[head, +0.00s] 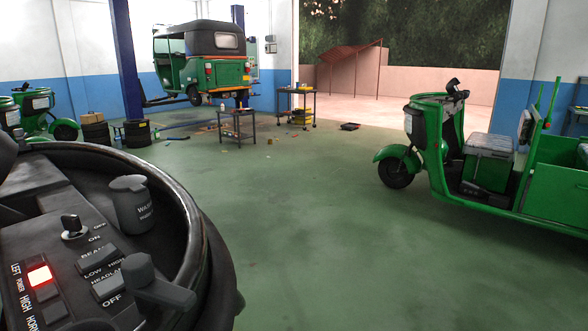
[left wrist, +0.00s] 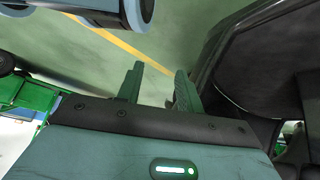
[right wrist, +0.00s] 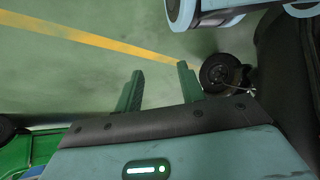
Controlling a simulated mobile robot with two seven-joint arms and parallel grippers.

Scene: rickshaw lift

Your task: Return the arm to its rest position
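Neither of my arms nor grippers shows in the head view. In the left wrist view my left gripper (left wrist: 160,70) has its two green fingers apart with nothing between them, above the green floor. A dark, curved body (left wrist: 268,65) stands close on its right. In the right wrist view my right gripper (right wrist: 161,69) is also open and empty over the floor. A small black wheel (right wrist: 222,73) lies just beyond its right finger. In the head view a dark control panel (head: 75,255) with labelled switches and a glowing red button (head: 39,275) fills the lower left.
A green rickshaw (head: 228,72) is raised on a blue-post lift (head: 126,60) at the back. Another green vehicle (head: 435,150) stands at the right. Small carts (head: 238,126) and tires (head: 137,133) stand near the lift. The middle floor is clear.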

